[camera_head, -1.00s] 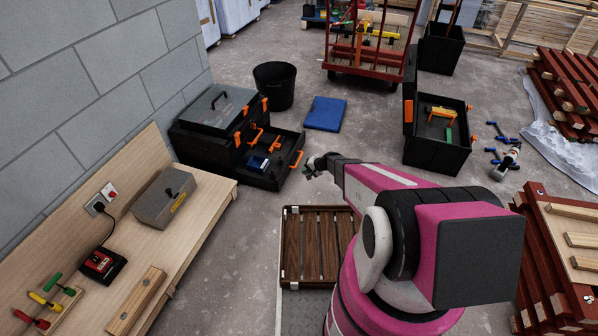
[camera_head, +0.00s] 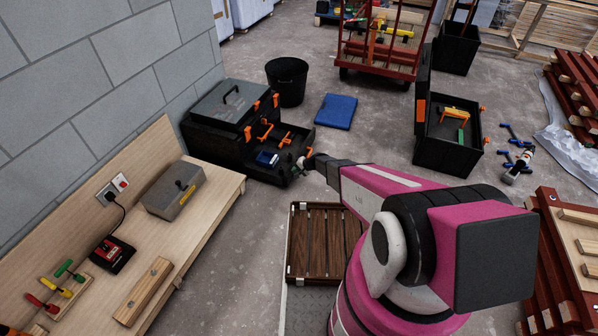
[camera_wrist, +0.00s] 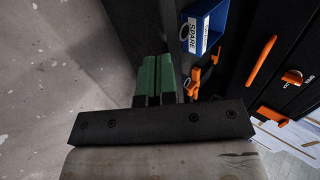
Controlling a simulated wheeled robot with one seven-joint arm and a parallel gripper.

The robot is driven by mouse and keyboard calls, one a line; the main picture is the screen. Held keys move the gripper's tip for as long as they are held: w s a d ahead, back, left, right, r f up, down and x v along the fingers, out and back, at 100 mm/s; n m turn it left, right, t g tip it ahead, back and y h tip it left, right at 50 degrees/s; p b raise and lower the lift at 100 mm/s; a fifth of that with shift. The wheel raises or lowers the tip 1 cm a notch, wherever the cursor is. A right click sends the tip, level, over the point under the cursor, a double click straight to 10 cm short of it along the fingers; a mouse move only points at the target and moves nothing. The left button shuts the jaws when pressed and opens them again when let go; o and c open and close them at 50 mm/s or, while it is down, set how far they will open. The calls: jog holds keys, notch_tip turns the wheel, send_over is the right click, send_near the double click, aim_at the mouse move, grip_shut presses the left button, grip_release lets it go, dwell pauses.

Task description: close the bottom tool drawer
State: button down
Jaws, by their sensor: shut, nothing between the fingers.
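The black tool chest (camera_head: 215,131) stands on the floor against the block wall. Its bottom drawer (camera_head: 306,133) is pulled out to the right, holding a blue box (camera_head: 267,158) and orange-handled tools (camera_head: 286,139). My gripper (camera_head: 302,164) is at the drawer's front and covers the place of its orange handle; I cannot tell whether it touches. In the wrist view my green fingertips (camera_wrist: 154,78) are together, with nothing between them, close beside the drawer's dark front. The blue box, labelled SPARE (camera_wrist: 203,27), and the chest's orange latch (camera_wrist: 261,61) show on the right there.
A wooden workbench (camera_head: 205,221) runs along the left wall. A slatted crate (camera_head: 291,243) lies below my arm. A black bucket (camera_head: 287,83), a blue lid (camera_head: 336,111) and an open black toolbox (camera_head: 447,151) stand beyond.

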dwell(0.3)
jog(key=w+a, duration=0.3)
jog(key=a, duration=0.7)
jog(key=w+a, duration=0.4)
jog(key=a, duration=0.7)
jog(key=shift+w, duration=0.3)
jog(key=shift+d, duration=0.1)
